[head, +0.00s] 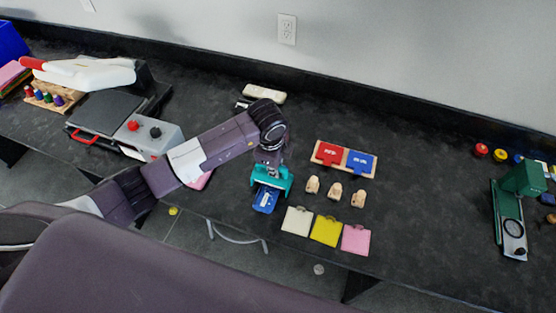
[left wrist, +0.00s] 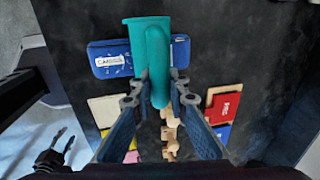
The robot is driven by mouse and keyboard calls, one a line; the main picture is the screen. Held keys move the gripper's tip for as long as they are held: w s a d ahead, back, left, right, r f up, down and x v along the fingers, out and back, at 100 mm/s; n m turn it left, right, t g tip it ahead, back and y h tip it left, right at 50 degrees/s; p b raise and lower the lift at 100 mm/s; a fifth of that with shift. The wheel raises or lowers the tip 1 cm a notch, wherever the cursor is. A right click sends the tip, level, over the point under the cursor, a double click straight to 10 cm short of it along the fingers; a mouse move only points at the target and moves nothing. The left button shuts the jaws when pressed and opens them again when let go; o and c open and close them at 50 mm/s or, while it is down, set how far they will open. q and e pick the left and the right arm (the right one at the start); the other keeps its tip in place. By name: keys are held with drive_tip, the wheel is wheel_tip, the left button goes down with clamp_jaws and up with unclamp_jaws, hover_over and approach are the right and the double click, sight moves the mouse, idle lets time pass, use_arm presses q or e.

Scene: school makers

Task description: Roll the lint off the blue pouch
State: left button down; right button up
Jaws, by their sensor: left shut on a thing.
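My left gripper (head: 271,172) is shut on a teal lint roller (head: 288,182); the roller also shows between the fingers (left wrist: 155,95) in the left wrist view (left wrist: 152,50). The blue pouch (head: 264,204) lies flat on the dark counter near its front edge. In the left wrist view the pouch (left wrist: 101,69) has a white label and a few small pale specks. The roller is over the pouch's middle and hides part of it; I cannot tell whether they touch.
White (head: 297,221), yellow (head: 325,230) and pink (head: 356,240) flat pieces lie right of the pouch. Several small wooden pieces (head: 334,191) and a wooden tray (head: 319,164) with red and blue cards are behind. A heat press (head: 105,112) stands left, a green press (head: 520,178) right.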

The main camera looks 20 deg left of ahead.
use_arm(q)
drive_tip(key=shift+s+p, duration=0.9)
drive_tip(key=shift+s, duration=0.95)
drive_tip(key=shift+s+a+p, duration=0.15)
drive_tip(key=shift+s+p, duration=0.75)
drive_tip(key=shift+s, duration=1.6)
drive_tip(key=shift+w, duration=0.1)
drive_tip(key=shift+w+b, duration=0.3)
drive_tip(key=shift+w, duration=0.1)
drive_tip(key=shift+w+b, duration=1.45)
drive_tip(key=shift+w, duration=1.6)
drive_tip(key=shift+w+d+b, duration=0.15)
drive_tip(key=shift+w+b, duration=1.1)
drive_tip(key=shift+w, duration=0.75)
drive_tip(key=shift+w+d+b, duration=0.15)
drive_tip(key=shift+w+b, duration=1.1)
drive_tip(key=shift+w, duration=0.7)
